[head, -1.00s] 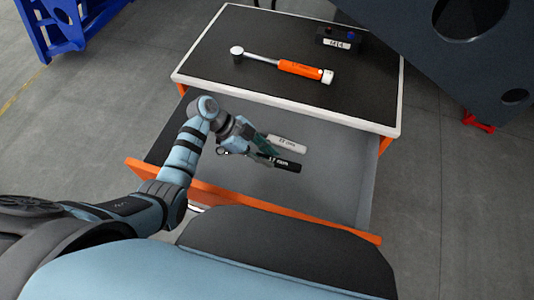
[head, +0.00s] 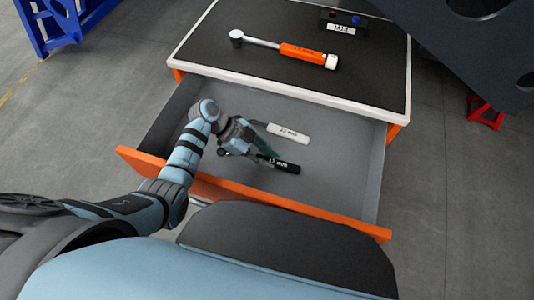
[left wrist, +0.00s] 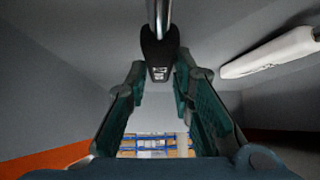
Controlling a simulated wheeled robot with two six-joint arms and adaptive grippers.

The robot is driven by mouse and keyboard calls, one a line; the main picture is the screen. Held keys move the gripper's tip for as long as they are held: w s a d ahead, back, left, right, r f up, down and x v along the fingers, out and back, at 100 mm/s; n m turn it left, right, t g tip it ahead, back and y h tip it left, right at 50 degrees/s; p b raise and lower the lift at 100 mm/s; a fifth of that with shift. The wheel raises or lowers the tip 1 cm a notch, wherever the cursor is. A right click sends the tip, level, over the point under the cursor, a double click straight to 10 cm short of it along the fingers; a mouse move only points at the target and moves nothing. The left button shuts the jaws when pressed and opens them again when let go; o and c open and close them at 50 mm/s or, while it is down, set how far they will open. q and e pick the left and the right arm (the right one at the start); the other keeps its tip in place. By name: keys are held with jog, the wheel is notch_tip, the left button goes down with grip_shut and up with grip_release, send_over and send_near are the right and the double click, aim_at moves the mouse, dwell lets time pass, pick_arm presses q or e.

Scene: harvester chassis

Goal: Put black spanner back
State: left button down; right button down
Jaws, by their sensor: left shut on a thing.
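The black spanner (head: 284,165) shows in the head view inside the open drawer (head: 341,183), with white lettering on its black handle. My left gripper (head: 264,154) is shut on it. In the left wrist view the black spanner (left wrist: 159,52) sits between the tips of my left gripper (left wrist: 160,70), its metal shaft running up out of the picture. A white-handled spanner (head: 289,133) lies in the drawer behind it and also shows in the left wrist view (left wrist: 272,54). I cannot tell whether the black spanner touches the drawer floor. My right gripper is out of view.
On the black cabinet top (head: 215,40) lie an orange-handled torque wrench (head: 308,55) and a dark box (head: 342,22) with a label. The drawer's orange front edge (head: 330,223) is near me. Its right side is clear. A dark chassis (head: 455,35) stands at the right.

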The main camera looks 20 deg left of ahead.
pick_arm(q)
jog(key=shift+f, duration=0.15)
jog(key=c, duration=1.3)
grip_release()
jog(key=v, duration=1.2)
